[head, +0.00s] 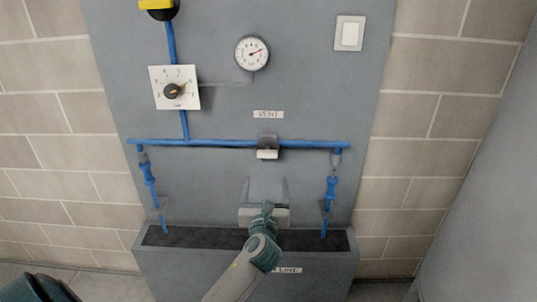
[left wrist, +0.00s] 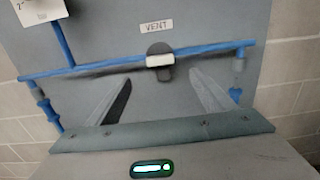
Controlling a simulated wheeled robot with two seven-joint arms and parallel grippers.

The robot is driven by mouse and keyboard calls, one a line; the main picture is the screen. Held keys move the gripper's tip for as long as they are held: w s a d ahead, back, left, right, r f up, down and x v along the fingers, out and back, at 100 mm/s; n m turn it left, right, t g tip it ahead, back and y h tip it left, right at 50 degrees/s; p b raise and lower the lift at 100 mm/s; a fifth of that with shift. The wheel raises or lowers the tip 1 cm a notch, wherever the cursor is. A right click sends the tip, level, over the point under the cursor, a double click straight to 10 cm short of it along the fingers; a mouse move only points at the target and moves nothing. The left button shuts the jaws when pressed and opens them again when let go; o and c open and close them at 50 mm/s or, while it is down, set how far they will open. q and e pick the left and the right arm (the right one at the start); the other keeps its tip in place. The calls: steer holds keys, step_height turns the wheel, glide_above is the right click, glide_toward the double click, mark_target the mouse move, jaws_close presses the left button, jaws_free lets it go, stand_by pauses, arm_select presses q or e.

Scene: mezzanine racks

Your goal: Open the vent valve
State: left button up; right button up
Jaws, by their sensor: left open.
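The vent valve (head: 267,154) sits on the horizontal blue pipe, just below the VENT label (head: 268,114). It has a dark body and a pale grip bar that lies level. It also shows in the left wrist view (left wrist: 160,61), between and beyond my fingers. My left gripper (head: 267,183) is open and empty, below the valve in the head view and apart from it. Its two spread fingers also show in the left wrist view (left wrist: 160,88). My right gripper is not in view.
The grey panel also carries a numbered dial (head: 173,91), a round gauge (head: 252,53) and a white switch (head: 349,33). Blue fittings (head: 331,188) hang at both pipe ends above a dark trough (head: 190,237). A grey surface stands at the far right.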

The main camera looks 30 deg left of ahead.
mark_target(267, 155)
arm_select(q)
steer(key=p+x, duration=0.2)
steer(key=x, duration=1.5)
steer(key=shift+w, duration=0.15)
steer(key=c, duration=1)
